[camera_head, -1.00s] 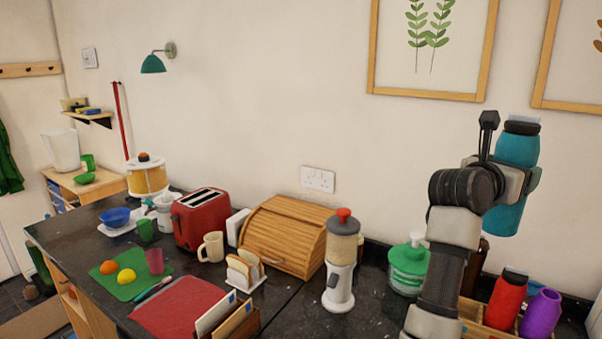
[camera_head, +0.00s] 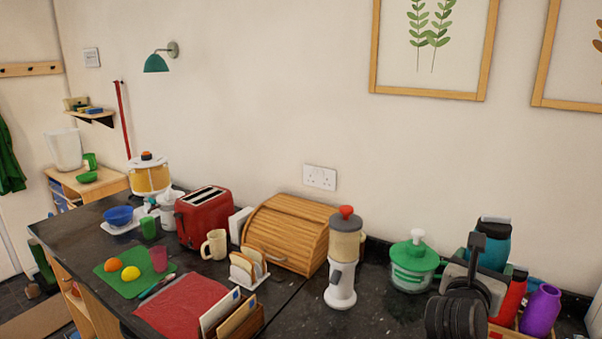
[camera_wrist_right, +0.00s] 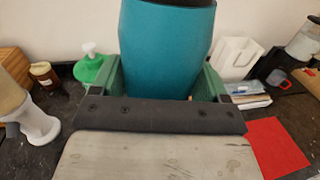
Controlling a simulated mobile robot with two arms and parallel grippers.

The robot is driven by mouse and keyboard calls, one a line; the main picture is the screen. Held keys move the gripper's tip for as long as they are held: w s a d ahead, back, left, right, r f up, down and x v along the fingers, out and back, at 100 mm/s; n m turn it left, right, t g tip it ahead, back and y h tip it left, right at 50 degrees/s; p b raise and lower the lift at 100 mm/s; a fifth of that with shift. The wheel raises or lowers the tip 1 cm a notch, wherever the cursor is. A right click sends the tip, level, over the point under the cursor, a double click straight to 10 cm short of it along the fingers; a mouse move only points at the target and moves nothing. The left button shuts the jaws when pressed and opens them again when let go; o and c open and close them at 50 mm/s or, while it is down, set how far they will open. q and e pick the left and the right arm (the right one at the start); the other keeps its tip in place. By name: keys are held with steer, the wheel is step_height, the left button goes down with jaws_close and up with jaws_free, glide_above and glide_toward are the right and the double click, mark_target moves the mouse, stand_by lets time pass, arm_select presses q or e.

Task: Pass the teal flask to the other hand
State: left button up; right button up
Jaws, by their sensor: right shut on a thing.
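The teal flask (camera_head: 493,248) has a dark lid and stands upright at the right of the head view. My right gripper (camera_head: 476,262) is shut on it, with its arm in front of the flask's lower part. In the right wrist view the teal flask (camera_wrist_right: 168,45) fills the top middle, between the two green fingers of the right gripper (camera_wrist_right: 168,85). The flask's base is hidden in both views. My left gripper is not in view.
A red flask (camera_head: 510,297) and a purple flask (camera_head: 541,310) stand in a wooden holder beside my right arm. A green-lidded jar (camera_head: 413,263), a grinder (camera_head: 343,262) and a wooden bread bin (camera_head: 290,232) stand to the left. Dark counter (camera_head: 385,305) shows bare between grinder and arm.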

steer(key=s+a+f+n+t+y, duration=0.2)
steer(key=s+a+f+n+y, duration=0.2)
steer(key=s+a+f+y, duration=0.35)
steer(key=s+a+f+n+t+y, duration=0.3)
steer(key=s+a+f+n+y, duration=0.15)
steer(key=s+a+f, duration=0.5)
step_height(320, 180, down, 9)
steer(key=s+d+b, duration=0.1)
steer(key=d+b, duration=0.1)
steer(key=b, duration=0.8)
steer(key=shift+s+d, duration=0.2)
steer(key=shift+d, duration=0.2)
steer(key=shift+r, duration=0.15)
